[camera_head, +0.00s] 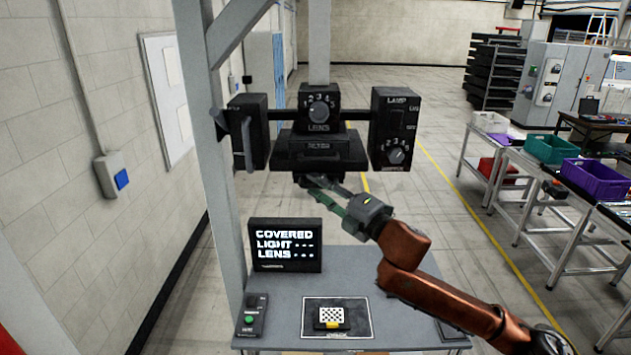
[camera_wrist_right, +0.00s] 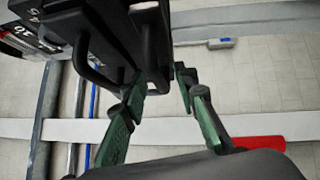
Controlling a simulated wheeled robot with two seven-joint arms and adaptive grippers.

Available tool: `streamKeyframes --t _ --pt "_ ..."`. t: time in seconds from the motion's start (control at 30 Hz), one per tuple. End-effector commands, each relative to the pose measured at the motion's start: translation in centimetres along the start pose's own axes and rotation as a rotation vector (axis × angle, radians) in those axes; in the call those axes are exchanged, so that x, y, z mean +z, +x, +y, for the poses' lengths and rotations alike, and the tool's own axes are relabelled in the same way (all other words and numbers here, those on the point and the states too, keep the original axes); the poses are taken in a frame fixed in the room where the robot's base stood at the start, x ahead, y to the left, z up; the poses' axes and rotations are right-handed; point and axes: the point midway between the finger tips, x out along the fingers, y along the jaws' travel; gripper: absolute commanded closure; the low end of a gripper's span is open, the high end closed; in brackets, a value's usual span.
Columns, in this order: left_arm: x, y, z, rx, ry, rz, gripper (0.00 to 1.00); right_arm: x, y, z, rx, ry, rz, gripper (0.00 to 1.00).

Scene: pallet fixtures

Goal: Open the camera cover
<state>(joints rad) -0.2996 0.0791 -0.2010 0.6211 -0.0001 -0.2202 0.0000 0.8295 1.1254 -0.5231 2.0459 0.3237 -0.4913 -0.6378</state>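The black camera unit (camera_head: 319,112) hangs on a crossbar, with a LENS dial on its front. Below it is a wide black box (camera_head: 320,150), which looks like the cover; its lower front edge is partly hidden by my gripper. My right gripper (camera_head: 322,186) reaches up from the lower right, its fingertips just under this box. My left gripper is not in view.
A screen (camera_head: 286,245) on the grey bench reads COVERED, LIGHT and LENS. A LAMP box (camera_head: 394,128) hangs right of the camera, another black box (camera_head: 248,130) left. A checkered target (camera_head: 331,317) lies on a mat below. A button box (camera_head: 251,315) stands left.

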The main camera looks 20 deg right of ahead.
Motion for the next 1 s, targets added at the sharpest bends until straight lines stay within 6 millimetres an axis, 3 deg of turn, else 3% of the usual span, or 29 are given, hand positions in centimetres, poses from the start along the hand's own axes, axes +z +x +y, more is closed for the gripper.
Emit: streamKeyframes --t 0.4,0.8,1.0 --pt "-0.05 -0.35 -0.05 0.000 -0.001 0.000 0.60 -0.01 1.01 -0.11 -0.001 0.000 -0.001 0.73" --pt "-0.01 -0.36 -0.08 -0.001 -0.001 0.000 0.60 0.00 0.98 -0.12 -0.001 0.001 -0.001 1.00" --pt "0.02 -0.36 -0.09 -0.001 -0.002 -0.001 0.60 0.00 0.97 -0.13 -0.002 0.001 -0.001 1.00"
